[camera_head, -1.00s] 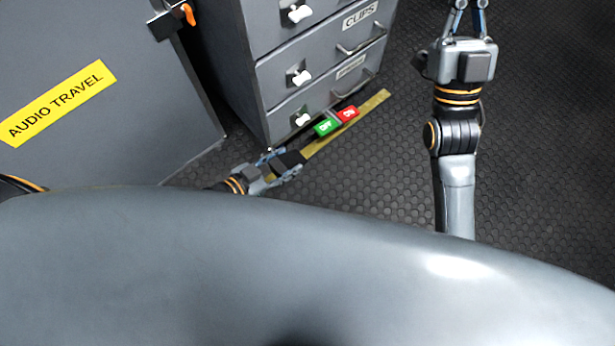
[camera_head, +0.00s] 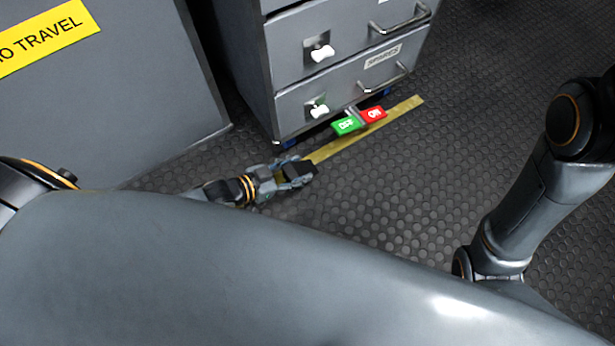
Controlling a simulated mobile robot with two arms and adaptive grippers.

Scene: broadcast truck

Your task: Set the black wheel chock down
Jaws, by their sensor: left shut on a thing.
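The black wheel chock (camera_head: 301,170) is a small dark block at the end of my left arm. My left gripper (camera_head: 296,167) is shut on it, low down near the floor, beside the near end of a yellow floor strip (camera_head: 350,140). I cannot tell whether the chock touches the floor. My right arm shows at the right side, but its gripper is out of view.
A grey drawer cabinet (camera_head: 290,62) stands just beyond the left gripper, with green and red OFF/ON pedals (camera_head: 346,125) at its foot. A grey case with a yellow label (camera_head: 45,38) stands at the left. The dark studded floor (camera_head: 460,110) is clear right of the strip.

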